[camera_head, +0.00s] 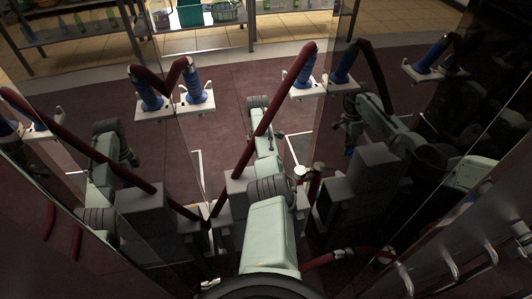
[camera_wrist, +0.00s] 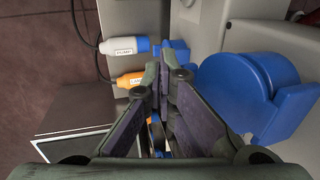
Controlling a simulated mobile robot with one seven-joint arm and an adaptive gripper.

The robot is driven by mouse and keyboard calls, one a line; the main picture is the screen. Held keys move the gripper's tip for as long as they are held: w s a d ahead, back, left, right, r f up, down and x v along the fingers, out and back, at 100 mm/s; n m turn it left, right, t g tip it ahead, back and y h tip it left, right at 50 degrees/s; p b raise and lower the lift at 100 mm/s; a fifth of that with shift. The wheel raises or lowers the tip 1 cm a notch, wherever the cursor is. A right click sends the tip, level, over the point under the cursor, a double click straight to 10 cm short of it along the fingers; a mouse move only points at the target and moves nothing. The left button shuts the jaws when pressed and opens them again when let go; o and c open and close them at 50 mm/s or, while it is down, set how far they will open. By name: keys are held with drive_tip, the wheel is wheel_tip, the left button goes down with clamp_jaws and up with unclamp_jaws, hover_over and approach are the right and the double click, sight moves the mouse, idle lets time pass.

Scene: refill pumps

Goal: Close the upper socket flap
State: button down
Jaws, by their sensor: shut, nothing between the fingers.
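My gripper (camera_wrist: 160,75) is in the middle of the wrist view, its two dark fingers brought together at the tips with nothing held. A large round blue flap (camera_wrist: 240,88) stands just right of the fingers, at the grey-white housing. I cannot tell whether it is the upper socket flap, and its hinge and socket are partly hidden. A smaller blue part (camera_wrist: 176,52) sits beyond the fingertips, against the housing. In the wrist view I cannot tell whether the fingers touch either blue part. The flap is not distinguishable in the head view.
A white-and-blue plug (camera_wrist: 124,46) and an orange plug (camera_wrist: 136,79) with black cables are left of the fingertips. In the head view, dark red hoses and blue nozzles (camera_head: 150,95) on white holders stand around my arm. Glass panels show reflections. A shelf (camera_head: 205,25) is at the back.

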drive_tip(key=shift+s+f+g+b, duration=0.3)
drive_tip(key=shift+g+b, duration=0.2)
drive_tip(key=shift+b, duration=0.5)
idle(2.0)
drive_tip(key=shift+s+d+r+p, duration=0.15)
drive_tip(key=shift+s+p, duration=0.15)
drive_tip(key=shift+p, duration=0.55)
drive_tip(key=shift+s+p, duration=0.5)
drive_tip(key=shift+p, duration=0.4)
drive_tip(key=v, duration=1.1)
drive_tip(key=shift+w+r, duration=0.25)
drive_tip(key=shift+r, duration=0.1)
